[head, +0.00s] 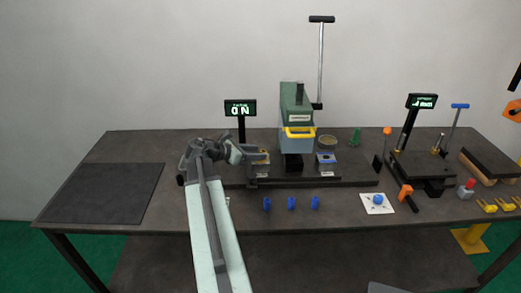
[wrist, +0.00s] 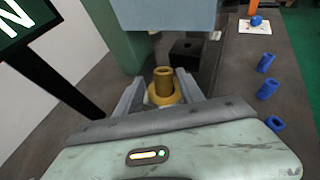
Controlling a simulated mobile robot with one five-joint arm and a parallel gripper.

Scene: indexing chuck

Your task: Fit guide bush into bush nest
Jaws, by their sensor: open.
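A brass-coloured hollow bush (wrist: 163,77), which looks like the guide bush, stands upright between my gripper's fingers in the wrist view. A wider yellow ring (wrist: 166,98) surrounds its lower end; I cannot tell whether this is its flange or the bush nest. My gripper (wrist: 162,88) is open, with one finger on each side of the bush and a visible gap. In the head view my gripper (head: 246,154) is over the left end of the fixture, left of the green press. The bush's underside is hidden.
The green press (head: 298,100) stands close beside my gripper; its grey head (wrist: 165,14) looms ahead. A display post (head: 241,108) stands to the left. Several blue sleeves (head: 291,202) stand in front. The dark mat (head: 104,192) at the left is clear.

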